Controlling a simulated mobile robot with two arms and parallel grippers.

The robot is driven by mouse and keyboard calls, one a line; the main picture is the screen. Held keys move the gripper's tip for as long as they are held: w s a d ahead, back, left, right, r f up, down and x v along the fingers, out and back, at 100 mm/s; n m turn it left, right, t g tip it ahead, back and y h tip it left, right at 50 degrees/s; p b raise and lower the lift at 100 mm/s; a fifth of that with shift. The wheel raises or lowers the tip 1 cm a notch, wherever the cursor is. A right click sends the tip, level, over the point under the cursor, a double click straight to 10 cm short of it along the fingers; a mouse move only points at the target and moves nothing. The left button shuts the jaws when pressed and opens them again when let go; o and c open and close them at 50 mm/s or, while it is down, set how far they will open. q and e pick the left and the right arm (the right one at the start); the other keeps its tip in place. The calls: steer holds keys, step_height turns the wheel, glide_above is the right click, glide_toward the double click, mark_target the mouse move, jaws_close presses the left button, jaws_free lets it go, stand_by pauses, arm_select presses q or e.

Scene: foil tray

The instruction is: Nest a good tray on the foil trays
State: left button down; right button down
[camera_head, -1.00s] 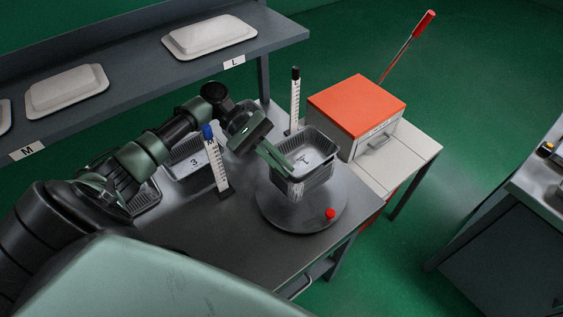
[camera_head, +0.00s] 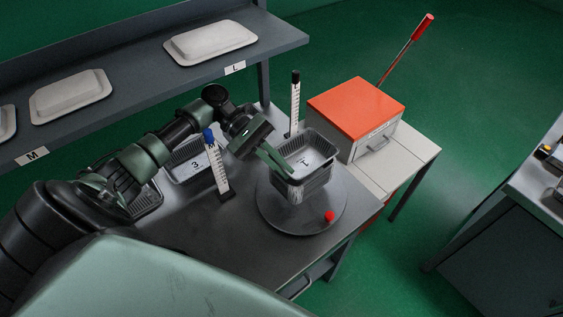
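A foil tray marked 1 (camera_head: 318,152) sits at the top of a stack on the round turntable (camera_head: 275,217). My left gripper (camera_head: 288,174) reaches down to the tray's near left wall. Its fingers look closed together on that wall, and they hide part of it. Another foil tray, marked 3 (camera_head: 178,175), stands on the bench to the left, partly behind my arm. A further tray (camera_head: 150,198) shows partly beside my arm. My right gripper is not in view.
A white gauge with a blue top (camera_head: 216,165) and one with a black top (camera_head: 295,103) stand near the trays. A red knob (camera_head: 329,216) sits on the turntable. An orange-topped box (camera_head: 357,105) stands right. Pale lids (camera_head: 210,41) lie on the shelf.

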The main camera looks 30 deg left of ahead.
mark_target(271, 157)
arm_select(q)
steer(key=c, duration=1.5)
jaws_free()
steer(key=shift+c, duration=0.2)
steer(key=shift+a, duration=0.1)
steer(key=b+v, duration=0.2)
steer(key=v, duration=0.4)
steer(key=shift+a, duration=0.15)
steer(key=shift+a+r+b, duration=0.35)
steer(key=shift+a, duration=0.25)
